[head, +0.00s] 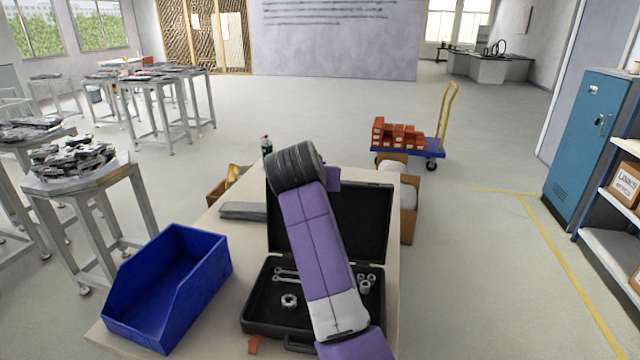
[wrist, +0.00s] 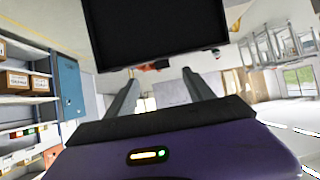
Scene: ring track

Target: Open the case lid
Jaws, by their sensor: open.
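The black case (head: 262,322) lies on the table with its lid (head: 368,225) raised, standing up at the back edge. The case's tray shows wrenches, a large nut and several small metal parts. My purple arm crosses in front of the case and hides part of the tray and lid. In the head view my gripper is hidden behind the arm. In the wrist view my gripper (wrist: 161,92) shows two grey fingers spread apart with nothing between them. A dark panel, which looks like the lid (wrist: 155,30), fills the top of that view, apart from the fingers.
A blue bin (head: 165,290) stands left of the case on the table (head: 235,245). A grey flat item (head: 243,211) and a dark bottle (head: 267,146) are farther back. A cart with red boxes (head: 398,134) stands beyond. A blue locker (head: 585,140) is at right.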

